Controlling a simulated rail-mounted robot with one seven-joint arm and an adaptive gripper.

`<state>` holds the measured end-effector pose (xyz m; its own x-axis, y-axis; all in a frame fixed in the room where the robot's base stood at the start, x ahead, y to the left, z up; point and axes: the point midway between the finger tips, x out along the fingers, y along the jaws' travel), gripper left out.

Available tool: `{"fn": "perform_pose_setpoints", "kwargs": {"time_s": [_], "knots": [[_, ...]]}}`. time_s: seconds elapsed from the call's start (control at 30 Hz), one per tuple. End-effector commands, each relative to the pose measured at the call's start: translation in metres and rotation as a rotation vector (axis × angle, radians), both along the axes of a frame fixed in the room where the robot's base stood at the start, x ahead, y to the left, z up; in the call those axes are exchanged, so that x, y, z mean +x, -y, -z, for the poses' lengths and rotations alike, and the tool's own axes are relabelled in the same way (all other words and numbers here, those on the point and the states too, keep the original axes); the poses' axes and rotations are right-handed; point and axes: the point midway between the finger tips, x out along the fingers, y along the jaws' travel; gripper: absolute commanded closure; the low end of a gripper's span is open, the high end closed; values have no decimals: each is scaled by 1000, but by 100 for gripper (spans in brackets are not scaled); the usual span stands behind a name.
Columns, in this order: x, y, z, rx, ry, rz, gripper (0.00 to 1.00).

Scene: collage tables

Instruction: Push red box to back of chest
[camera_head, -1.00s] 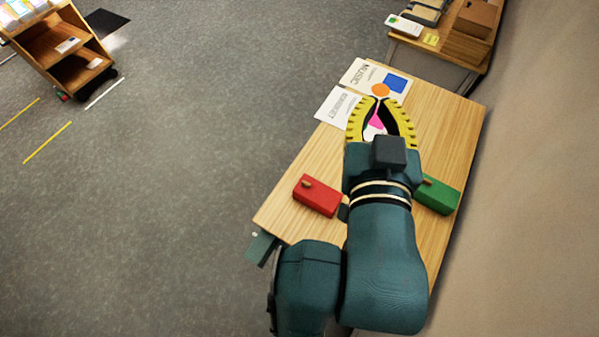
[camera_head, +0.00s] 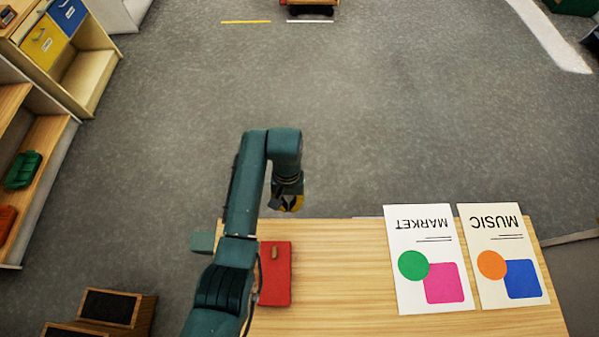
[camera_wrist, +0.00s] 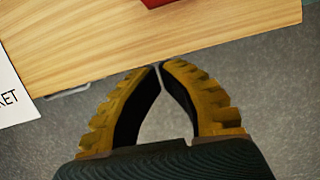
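The red box (camera_head: 279,285) lies on the wooden table (camera_head: 335,275), near its left end in the head view, with a small wooden knob on top. My arm covers part of its left side. Its red edge (camera_wrist: 158,2) also shows at the top of the wrist view. My gripper (camera_head: 291,208) hangs by the table's far edge, apart from the red box. In the wrist view my gripper (camera_wrist: 160,64) has its yellow fingertips together with nothing between them, over the floor beside the table edge. I cannot identify a chest for certain.
A MARKET sheet (camera_head: 427,235) and a MUSIC sheet (camera_head: 490,240) lie on the table's right side. A shelf with yellow (camera_head: 42,45) and blue (camera_head: 68,12) fronts stands at upper left. A brown wooden unit (camera_head: 145,315) stands at lower left.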

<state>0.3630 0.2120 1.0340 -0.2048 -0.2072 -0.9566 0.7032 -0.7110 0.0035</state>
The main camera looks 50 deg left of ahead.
Motion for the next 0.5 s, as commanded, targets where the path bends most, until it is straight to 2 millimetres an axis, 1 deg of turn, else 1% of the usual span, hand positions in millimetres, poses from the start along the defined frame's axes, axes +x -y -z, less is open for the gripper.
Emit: {"fn": "perform_pose_setpoints", "kwargs": {"time_s": [0.03, 0.13, 0.27, 0.37, 0.5], "knots": [[-5, -9, 7, 2, 1, -25, 100], [-10, -15, 10, 2, 1, -43, 100], [-13, -11, 25, 0, 0, -42, 100], [-17, -6, 43, -1, -2, -41, 100], [-23, 0, 72, 0, -1, -41, 100]]}}
